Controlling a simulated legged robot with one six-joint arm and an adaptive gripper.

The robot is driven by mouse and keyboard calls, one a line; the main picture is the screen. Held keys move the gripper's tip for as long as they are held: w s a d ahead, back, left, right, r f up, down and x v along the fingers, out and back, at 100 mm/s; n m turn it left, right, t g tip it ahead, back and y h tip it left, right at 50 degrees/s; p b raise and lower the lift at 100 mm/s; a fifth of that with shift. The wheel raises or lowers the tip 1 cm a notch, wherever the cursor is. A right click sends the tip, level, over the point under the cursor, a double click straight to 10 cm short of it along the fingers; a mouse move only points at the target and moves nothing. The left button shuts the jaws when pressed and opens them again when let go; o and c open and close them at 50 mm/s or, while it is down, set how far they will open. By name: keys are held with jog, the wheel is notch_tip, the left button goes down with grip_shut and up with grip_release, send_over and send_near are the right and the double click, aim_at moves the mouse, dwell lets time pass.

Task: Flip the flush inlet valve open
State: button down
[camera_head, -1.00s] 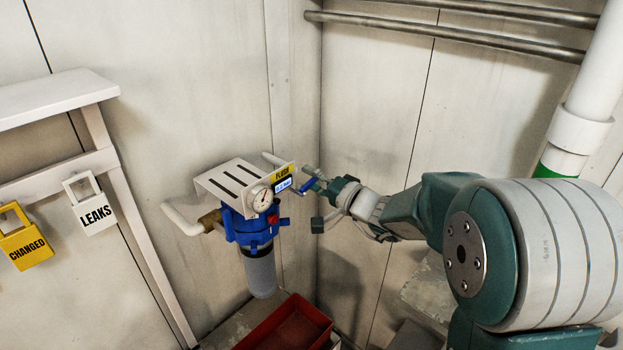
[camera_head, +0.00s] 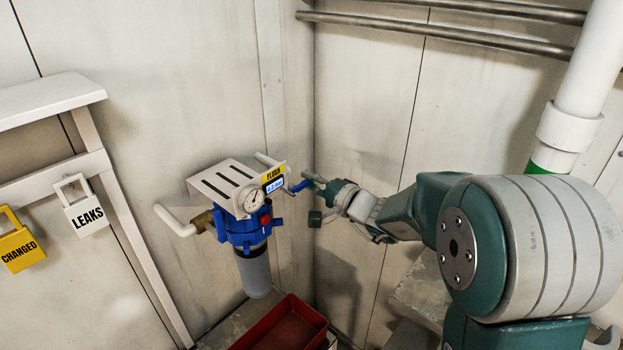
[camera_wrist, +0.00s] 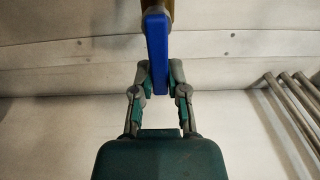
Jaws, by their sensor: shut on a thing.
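The flush inlet valve's blue handle (camera_wrist: 157,50) shows in the wrist view, its lower end between my two fingers. In the head view the blue handle (camera_head: 299,187) sticks out to the right of the filter unit, beside the yellow FLUSH label (camera_head: 273,174). My gripper (camera_wrist: 160,80) is shut on the handle. In the head view my gripper (camera_head: 312,183) reaches in from the right. The filter unit has a blue head (camera_head: 240,232), a round gauge (camera_head: 254,201) and a grey bowl below. The valve body is mostly hidden behind the bracket and label.
A red tray (camera_head: 285,325) lies below the filter. A white pipe (camera_head: 174,220) leaves the filter on the left. A white frame with LEAKS (camera_head: 87,216) and CHANGED (camera_head: 19,248) tags stands farther left. Metal pipes (camera_head: 440,32) run along the wall above.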

jog(key=shift+s+a+f, duration=0.1)
jog(key=shift+a+f, duration=0.1)
jog(key=shift+a, duration=0.05)
jog(key=c, duration=0.6)
grip_release()
jog(key=shift+a, duration=0.1)
jog(key=shift+c, duration=0.2)
jog(key=shift+a, duration=0.15)
jog(key=shift+d, duration=0.35)
jog(key=v, duration=1.1)
jog(key=shift+s, duration=0.2)
jog(key=shift+a, duration=0.1)
